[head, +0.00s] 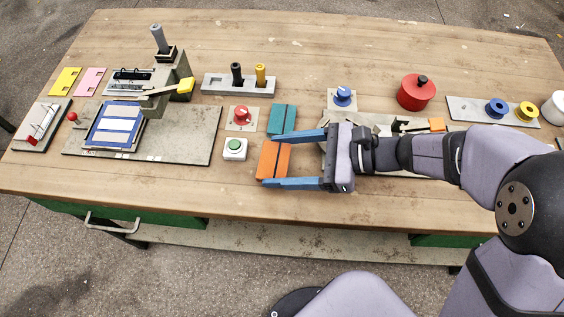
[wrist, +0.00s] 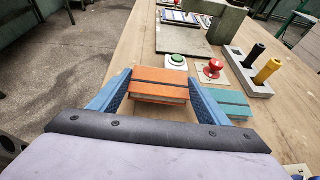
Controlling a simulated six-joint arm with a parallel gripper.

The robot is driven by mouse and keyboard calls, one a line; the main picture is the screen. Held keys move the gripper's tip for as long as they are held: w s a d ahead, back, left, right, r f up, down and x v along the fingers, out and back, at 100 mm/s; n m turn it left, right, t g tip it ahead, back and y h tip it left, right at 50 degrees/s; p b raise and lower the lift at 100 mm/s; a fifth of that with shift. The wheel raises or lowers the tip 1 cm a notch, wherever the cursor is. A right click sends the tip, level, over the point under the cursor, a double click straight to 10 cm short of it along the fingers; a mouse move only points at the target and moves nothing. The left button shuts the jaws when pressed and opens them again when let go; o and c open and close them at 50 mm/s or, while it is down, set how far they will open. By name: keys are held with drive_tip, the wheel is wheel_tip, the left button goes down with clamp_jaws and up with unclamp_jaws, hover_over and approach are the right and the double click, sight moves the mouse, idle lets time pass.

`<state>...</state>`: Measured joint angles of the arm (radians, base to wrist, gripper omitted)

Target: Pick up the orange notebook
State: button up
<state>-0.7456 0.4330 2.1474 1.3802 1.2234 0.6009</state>
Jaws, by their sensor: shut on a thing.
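The orange notebook (head: 268,160) has a dark band and is at the middle front of the wooden table in the head view. In the wrist view the orange notebook (wrist: 160,84) is between the two blue fingers of my gripper (wrist: 158,95). My gripper (head: 285,160) comes from the right in the head view and is shut on the notebook, one finger on each side. I cannot tell clearly whether the notebook touches the table.
A teal notebook (head: 283,119) lies just behind the orange one. A green button (head: 235,148) and a red button (head: 242,117) stand close to the left. A grey holder (head: 238,86) with black and yellow pegs is farther back. The table's front edge is clear.

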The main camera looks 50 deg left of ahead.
sight(286, 160)
wheel_tip(286, 160, up, 7)
drive_tip(key=shift+f, duration=0.1)
drive_tip(key=shift+w+p, duration=0.1)
drive_tip(key=shift+p, duration=0.2)
drive_tip(key=shift+w+d+r, duration=0.1)
drive_tip(key=shift+w+r, duration=0.1)
drive_tip(key=shift+w, duration=0.1)
drive_tip(key=w+d+r+m+t+y+p, duration=0.2)
drive_tip(key=w+d+m+t+p, duration=0.2)
drive_tip(key=w+d+p, duration=0.5)
drive_tip(key=w+d+r+m+t+y+p, duration=0.1)
drive_tip(key=w+d+r+m+t+p, duration=0.25)
drive_tip(key=w+d+p, duration=0.6)
drive_tip(key=w+d+r+m+t+h+p, duration=0.1)
drive_tip(key=w+d+m+t+p, duration=0.2)
drive_tip(key=d, duration=0.5)
drive_tip(key=w+d+r+m+t+p, duration=0.1)
drive_tip(key=d+m+t+p, duration=0.15)
drive_tip(key=d+p, duration=0.35)
drive_tip(key=w+d+r+m+t+h+p, duration=0.15)
drive_tip(key=d+t, duration=0.25)
drive_tip(key=d, duration=0.5)
drive_tip(key=shift+m, duration=0.45)
drive_tip(key=f+b, duration=0.2)
drive_tip(key=f, duration=0.1)
drive_tip(key=f+b, duration=0.2)
drive_tip(key=shift+w+a+f, duration=0.1)
drive_tip(key=shift+w+a, duration=0.1)
drive_tip(key=shift+a, duration=0.1)
